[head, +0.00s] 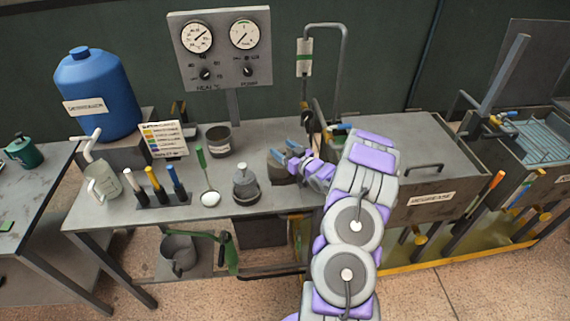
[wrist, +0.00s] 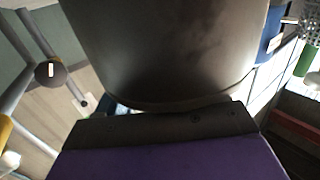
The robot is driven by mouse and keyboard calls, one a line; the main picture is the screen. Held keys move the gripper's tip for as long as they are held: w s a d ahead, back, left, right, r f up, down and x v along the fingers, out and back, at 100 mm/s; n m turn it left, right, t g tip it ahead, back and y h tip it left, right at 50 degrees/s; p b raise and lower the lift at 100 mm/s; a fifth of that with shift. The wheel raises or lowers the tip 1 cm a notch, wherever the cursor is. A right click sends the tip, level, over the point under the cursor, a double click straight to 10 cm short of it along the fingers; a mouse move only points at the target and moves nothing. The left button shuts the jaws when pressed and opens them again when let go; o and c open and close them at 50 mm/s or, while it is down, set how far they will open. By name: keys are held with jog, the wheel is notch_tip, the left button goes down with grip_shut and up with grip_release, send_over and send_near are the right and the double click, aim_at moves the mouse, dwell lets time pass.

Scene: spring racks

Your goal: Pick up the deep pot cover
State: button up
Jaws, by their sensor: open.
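A grey pot (head: 246,194) with a knobbed cover (head: 246,176) on top stands on the bench, left of my gripper. My gripper (head: 284,154) is over the bench at the end of my purple and grey arm, with its jaws open. A dark grey object (head: 282,173) sits right by the gripper and is partly hidden by it; I cannot tell what it is. In the wrist view, a large dark metal surface with a rounded lower edge (wrist: 165,50) fills the upper middle, very close to the camera. The jaw tips do not show clearly there.
An open dark pot (head: 219,142), a ladle (head: 209,190) and a rack of coloured-handled tools (head: 160,195) stand on the bench. A blue tank (head: 98,95) is at the back left, a gauge panel (head: 222,50) behind. A large lidded basin (head: 405,150) is at right.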

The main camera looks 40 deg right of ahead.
jog(key=shift+w, duration=0.25)
jog(key=shift+w+a, duration=0.25)
jog(key=shift+a, duration=0.55)
jog(key=shift+a+r, duration=0.15)
jog(key=shift+a, duration=0.2)
jog(key=shift+a+r, duration=0.1)
jog(key=shift+a, duration=0.05)
jog(key=shift+c, duration=1.5)
jog(key=shift+s+d+f, duration=0.1)
jog(key=shift+d+f, duration=0.1)
jog(key=shift+d, duration=0.65)
jog(key=c, duration=0.4)
jog(key=shift+d, duration=0.1)
jog(key=shift+c, duration=0.9)
jog(key=shift+a, duration=0.4)
grip_shut()
jog(key=shift+a, duration=0.15)
